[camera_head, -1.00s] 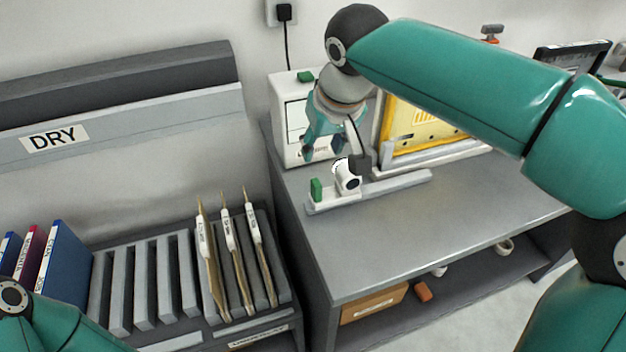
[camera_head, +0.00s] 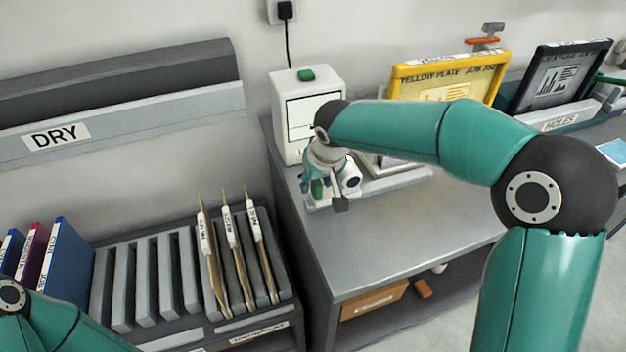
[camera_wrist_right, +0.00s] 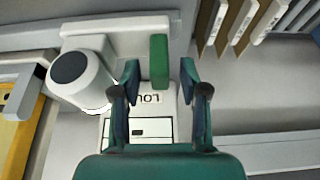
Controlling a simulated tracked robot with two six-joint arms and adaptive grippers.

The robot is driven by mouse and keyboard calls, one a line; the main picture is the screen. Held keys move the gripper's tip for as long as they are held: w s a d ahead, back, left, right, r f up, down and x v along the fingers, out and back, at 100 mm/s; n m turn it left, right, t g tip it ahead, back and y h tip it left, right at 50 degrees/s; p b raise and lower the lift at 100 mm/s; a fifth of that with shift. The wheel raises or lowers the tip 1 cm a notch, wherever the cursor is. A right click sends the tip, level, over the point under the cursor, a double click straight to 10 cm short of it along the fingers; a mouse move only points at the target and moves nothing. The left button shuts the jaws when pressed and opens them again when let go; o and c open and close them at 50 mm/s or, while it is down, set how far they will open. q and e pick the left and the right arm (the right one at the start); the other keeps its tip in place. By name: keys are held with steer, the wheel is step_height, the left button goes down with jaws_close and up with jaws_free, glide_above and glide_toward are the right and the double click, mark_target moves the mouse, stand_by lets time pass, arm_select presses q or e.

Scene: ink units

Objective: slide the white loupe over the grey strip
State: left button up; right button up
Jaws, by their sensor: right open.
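The white loupe (camera_head: 351,176), a short tube with a black eyepiece, stands at the left part of the grey strip (camera_head: 402,183) on the grey bench. In the right wrist view the loupe (camera_wrist_right: 82,78) is left of my fingers. A green block (camera_head: 317,189) stands at the strip's left end. My right gripper (camera_head: 323,188) is open over that end. In the wrist view the green block (camera_wrist_right: 158,60) appears between the open fingers (camera_wrist_right: 160,85); I cannot tell whether they touch it. My left gripper is out of view; only the left arm shows.
A white box (camera_head: 305,95) with a green button stands behind the strip. A yellow framed plate (camera_head: 450,75) and a dark framed plate (camera_head: 560,78) stand behind to the right. A drying rack (camera_head: 150,280) is at left. The front bench top (camera_head: 400,240) is clear.

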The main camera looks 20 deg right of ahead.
jaws_close()
stand_by(0.3)
